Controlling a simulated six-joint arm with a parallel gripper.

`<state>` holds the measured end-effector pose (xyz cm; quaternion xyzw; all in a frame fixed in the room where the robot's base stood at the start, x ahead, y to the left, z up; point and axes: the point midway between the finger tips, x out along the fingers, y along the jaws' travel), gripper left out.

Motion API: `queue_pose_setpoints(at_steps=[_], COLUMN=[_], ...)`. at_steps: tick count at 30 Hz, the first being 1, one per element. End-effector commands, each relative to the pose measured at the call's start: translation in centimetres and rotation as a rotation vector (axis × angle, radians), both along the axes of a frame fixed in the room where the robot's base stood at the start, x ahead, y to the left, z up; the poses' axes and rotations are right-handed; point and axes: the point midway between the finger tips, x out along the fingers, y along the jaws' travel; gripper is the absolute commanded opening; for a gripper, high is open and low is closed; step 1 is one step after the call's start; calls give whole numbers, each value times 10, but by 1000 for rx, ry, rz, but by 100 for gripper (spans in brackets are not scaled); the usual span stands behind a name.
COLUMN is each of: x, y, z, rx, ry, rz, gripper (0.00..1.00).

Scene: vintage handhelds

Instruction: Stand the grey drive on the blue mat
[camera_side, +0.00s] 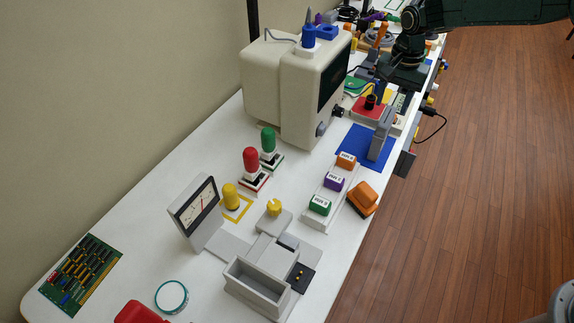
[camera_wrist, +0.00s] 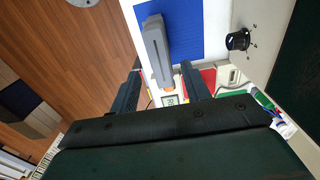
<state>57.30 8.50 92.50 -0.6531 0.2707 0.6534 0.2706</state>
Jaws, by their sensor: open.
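The grey drive (camera_side: 382,133) stands upright on its narrow edge on the blue mat (camera_side: 353,143), near the mat's right side. In the wrist view the drive (camera_wrist: 157,48) shows as a long grey bar over the blue mat (camera_wrist: 186,30). My gripper (camera_side: 391,97) is just behind and above the drive, towards the far end of the table. In the wrist view its two dark fingers (camera_wrist: 161,66) are apart, with the drive's near end in the gap's line of sight. I see no finger touching the drive.
The beige instrument (camera_side: 300,85) stands left of the mat; its black knob (camera_wrist: 238,40) shows in the wrist view. A red block with a black knob (camera_side: 369,106) is behind the mat. A button strip (camera_side: 334,190) and an orange block (camera_side: 363,198) are in front. The table edge is close on the right.

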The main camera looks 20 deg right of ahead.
Motion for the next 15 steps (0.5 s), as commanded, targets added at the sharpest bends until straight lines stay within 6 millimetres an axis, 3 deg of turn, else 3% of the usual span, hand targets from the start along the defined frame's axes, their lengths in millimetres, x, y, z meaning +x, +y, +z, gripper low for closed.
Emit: queue_pose_setpoints(at_steps=[6,15], x=[1,0], y=[0,0], z=[38,68], rx=[1,0], ry=[-4,-1], rz=[0,0], gripper=[47,47])
